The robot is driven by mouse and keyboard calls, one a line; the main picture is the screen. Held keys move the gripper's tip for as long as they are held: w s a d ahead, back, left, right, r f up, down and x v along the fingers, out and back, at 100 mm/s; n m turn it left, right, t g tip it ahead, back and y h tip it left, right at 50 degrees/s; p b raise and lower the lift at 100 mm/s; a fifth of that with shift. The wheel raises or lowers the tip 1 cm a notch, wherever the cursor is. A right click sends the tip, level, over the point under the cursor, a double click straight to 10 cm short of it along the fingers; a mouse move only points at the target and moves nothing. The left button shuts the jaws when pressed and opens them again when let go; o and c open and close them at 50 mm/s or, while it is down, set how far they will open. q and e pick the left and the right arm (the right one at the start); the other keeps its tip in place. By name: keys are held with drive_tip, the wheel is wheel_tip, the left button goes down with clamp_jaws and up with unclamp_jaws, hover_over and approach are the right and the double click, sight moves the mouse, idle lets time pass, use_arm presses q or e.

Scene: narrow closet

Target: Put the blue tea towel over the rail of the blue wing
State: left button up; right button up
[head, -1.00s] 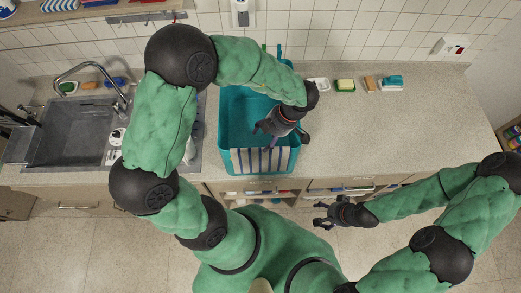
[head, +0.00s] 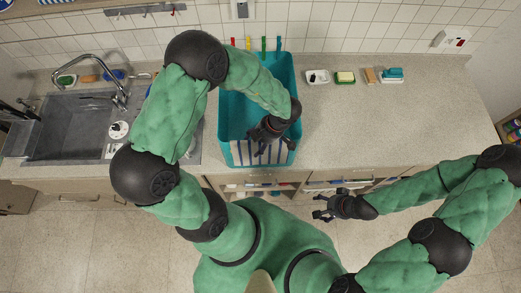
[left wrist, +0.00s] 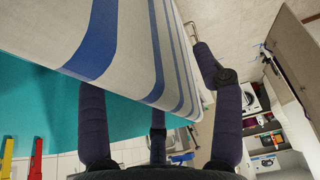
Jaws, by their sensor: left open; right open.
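A white towel with blue stripes (head: 240,154) hangs over the front edge of a teal tub (head: 229,112) on the counter. My left gripper (head: 264,146) is open just above the towel. In the left wrist view the towel (left wrist: 120,48) fills the upper middle, close ahead of the spread fingers; I cannot tell whether they touch it. Several coloured bars stick up behind the tub; the rightmost looks blue (head: 280,44), but it is tiny. The left wrist view shows a yellow bar (left wrist: 8,157) and a red bar (left wrist: 36,160). My right gripper (head: 322,207) is open and empty before the counter front.
A sink (head: 70,128) with a tap lies left of the tub. A white dish (head: 317,77), a yellow-green sponge (head: 345,77), a brown block (head: 370,75) and a teal-topped dish (head: 392,75) stand right of it. The counter's right part (head: 400,125) is clear.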

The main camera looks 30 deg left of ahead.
use_arm(q)
drive_tip(key=shift+f+p, duration=0.25)
drive_tip(key=shift+p, duration=0.15)
idle(0.7)
clamp_jaws()
